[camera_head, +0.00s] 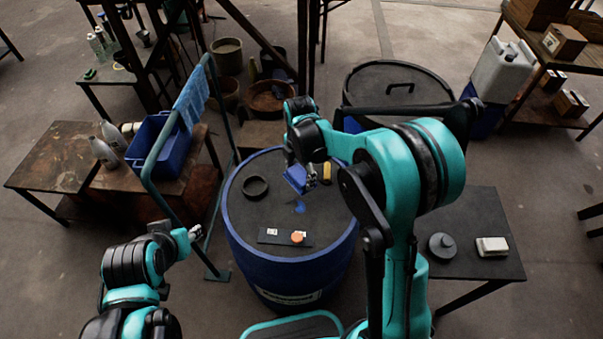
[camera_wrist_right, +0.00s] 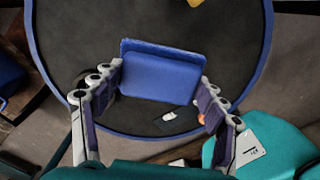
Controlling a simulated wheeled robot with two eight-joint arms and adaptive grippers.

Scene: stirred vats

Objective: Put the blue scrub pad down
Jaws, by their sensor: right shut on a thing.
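The blue scrub pad (camera_head: 296,179) is in my right gripper (camera_head: 301,176), over the dark top of the blue drum (camera_head: 290,262). In the right wrist view the pad (camera_wrist_right: 160,76) sits between the two fingers of the right gripper (camera_wrist_right: 160,82), which are closed on its sides. The pad looks raised above the drum top; the exact gap is hard to tell. My left gripper (camera_head: 190,236) is at the lower left, clear of the drum. Whether its fingers are open is too small to tell.
The drum top holds a black ring (camera_head: 255,187), a yellow item (camera_head: 326,172), a small blue patch (camera_head: 299,207) and a dark strip (camera_head: 268,238) with an orange piece (camera_head: 298,237). Bare room lies between them. A green rail (camera_head: 150,176) stands left; a dark side table (camera_head: 470,211) stands right.

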